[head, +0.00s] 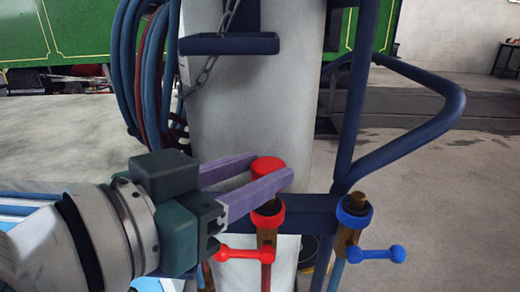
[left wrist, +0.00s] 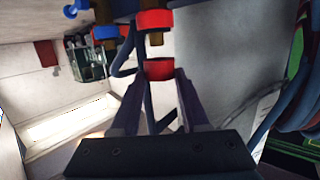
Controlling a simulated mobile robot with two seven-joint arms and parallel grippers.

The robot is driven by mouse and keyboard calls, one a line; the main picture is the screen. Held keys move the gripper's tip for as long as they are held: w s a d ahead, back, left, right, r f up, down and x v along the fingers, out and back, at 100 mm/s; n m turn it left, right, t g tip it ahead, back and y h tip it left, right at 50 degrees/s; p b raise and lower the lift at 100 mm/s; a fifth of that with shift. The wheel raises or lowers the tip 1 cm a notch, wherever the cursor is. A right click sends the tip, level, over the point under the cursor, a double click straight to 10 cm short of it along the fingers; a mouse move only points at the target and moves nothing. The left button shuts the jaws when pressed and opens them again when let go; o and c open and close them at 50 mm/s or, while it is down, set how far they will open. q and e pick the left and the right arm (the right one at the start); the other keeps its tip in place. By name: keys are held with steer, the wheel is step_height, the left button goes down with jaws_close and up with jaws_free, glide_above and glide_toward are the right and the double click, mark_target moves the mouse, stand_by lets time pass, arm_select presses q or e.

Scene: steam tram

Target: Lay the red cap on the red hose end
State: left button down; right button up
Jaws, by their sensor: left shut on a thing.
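The red cap (head: 267,164) is a short round disc held between the purple fingertips of my left gripper (head: 273,170). In the left wrist view the cap (left wrist: 158,70) sits between the fingertips (left wrist: 162,76). The red hose end (head: 267,219) is a brass fitting with a red collar, standing upright just below the cap and partly behind the near finger. In the left wrist view the red hose end (left wrist: 154,19) shows beyond the cap, with a small gap between its brass tip and the cap. My right gripper is not in view.
A blue hose end (head: 354,206) with a blue lever (head: 378,254) stands right of the red one. A red lever (head: 237,253) sticks out left, below the gripper. A grey cylinder (head: 250,100), blue frame bars (head: 408,140) and a chain (head: 212,62) stand close behind.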

arm_select(q)
steer(key=shift+f, duration=0.1)
stand_by(0.4)
steer(key=shift+f+b, duration=0.5)
steer(key=shift+f, duration=0.15)
steer(key=shift+f, duration=0.15)
stand_by(0.5)
steer(key=shift+p, duration=0.3)
steer(key=shift+f+b, duration=0.45)
steer(key=shift+f, duration=0.15)
stand_by(0.8)
steer(key=shift+c, duration=1.6)
jaws_free()
